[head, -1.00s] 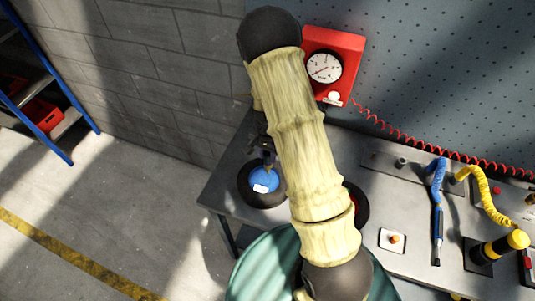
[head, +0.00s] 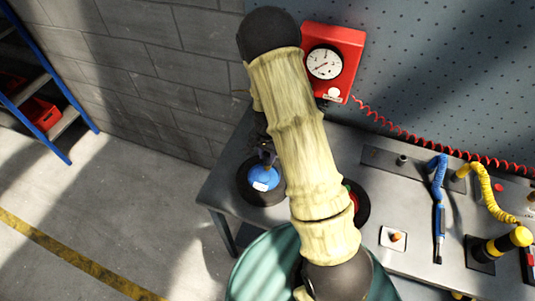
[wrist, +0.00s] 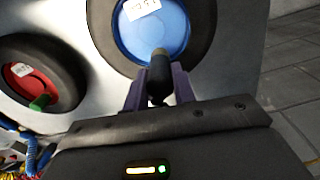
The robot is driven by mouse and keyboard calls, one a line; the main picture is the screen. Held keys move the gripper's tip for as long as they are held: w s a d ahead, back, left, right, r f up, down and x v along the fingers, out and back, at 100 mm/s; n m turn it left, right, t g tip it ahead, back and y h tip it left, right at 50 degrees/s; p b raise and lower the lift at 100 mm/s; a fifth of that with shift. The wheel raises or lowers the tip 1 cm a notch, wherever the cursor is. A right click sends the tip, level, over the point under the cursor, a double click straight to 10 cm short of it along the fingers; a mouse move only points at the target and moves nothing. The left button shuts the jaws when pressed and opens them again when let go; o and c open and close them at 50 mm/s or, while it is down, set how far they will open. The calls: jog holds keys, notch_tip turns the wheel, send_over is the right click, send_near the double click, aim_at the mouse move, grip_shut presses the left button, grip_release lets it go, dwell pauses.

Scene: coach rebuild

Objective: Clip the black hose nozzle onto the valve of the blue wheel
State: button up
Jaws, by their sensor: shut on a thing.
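The blue wheel (head: 264,177) lies at the left end of the workbench, a blue hub with a white label inside a black tyre. It also fills the top of the wrist view (wrist: 160,28). My gripper (wrist: 160,90) is shut on the black hose nozzle (wrist: 158,88), which stands between the fingers. The nozzle's tip overlaps the lower edge of the blue hub in the picture. The valve cannot be made out, so I cannot tell whether the nozzle touches it. In the head view my gripper (head: 266,152) is dark and mostly hidden by my arm.
A red wheel (wrist: 32,83) with a green piece lies beside the blue one. A red gauge box (head: 333,62) hangs on the wall with a coiled red hose. A blue tool (head: 438,210) and a yellow coiled hose (head: 480,190) are at right.

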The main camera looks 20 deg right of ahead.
jog(key=shift+f+b, duration=0.4)
jog(key=shift+f, duration=0.15)
jog(key=o, duration=1.1)
jog(key=shift+r, duration=0.15)
notch_tip(320, 180, up, 17)
jog(key=b, duration=0.3)
jog(key=shift+r, duration=0.1)
